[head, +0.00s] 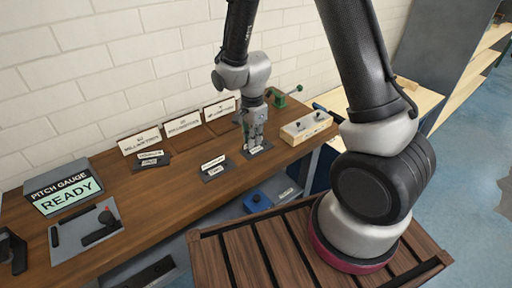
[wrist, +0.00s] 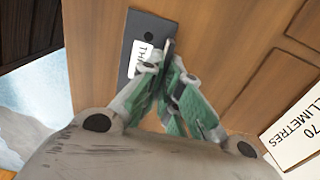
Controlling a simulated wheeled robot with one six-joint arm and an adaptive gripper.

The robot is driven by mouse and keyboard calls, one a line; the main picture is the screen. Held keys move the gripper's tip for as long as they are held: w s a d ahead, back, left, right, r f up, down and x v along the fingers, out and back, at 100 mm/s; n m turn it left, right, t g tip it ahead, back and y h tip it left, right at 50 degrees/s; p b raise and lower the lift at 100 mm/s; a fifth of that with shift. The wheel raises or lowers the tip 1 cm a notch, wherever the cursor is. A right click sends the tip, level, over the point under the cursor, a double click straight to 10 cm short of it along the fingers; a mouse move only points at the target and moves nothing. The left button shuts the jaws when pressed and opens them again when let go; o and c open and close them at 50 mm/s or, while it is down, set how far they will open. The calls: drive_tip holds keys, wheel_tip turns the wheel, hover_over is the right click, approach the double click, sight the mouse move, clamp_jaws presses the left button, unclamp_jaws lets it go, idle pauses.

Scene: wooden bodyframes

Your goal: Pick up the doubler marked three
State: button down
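The doubler marked three (wrist: 169,46) shows as a thin dark edge between my fingertips in the wrist view. Beneath it is a grey plate (wrist: 150,27) with a white label starting "TH"; the rest of the label is hidden by my fingers. My gripper (wrist: 166,66) comes down over this plate, its green-padded fingers drawn together on the thin piece. In the head view my gripper (head: 254,143) reaches down to the plate on the wooden bench (head: 180,205), and its fingers cover most of the doubler there.
Another labelled plate (head: 214,169) lies just left of my gripper, and one more (head: 151,160) farther left. White millimetre signs (head: 183,123) stand behind. A pitch gauge display (head: 65,193) reads READY at the left.

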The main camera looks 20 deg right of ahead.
idle(0.3)
wheel_tip(320, 180, up, 16)
idle(0.8)
drive_tip(key=shift+s, duration=0.1)
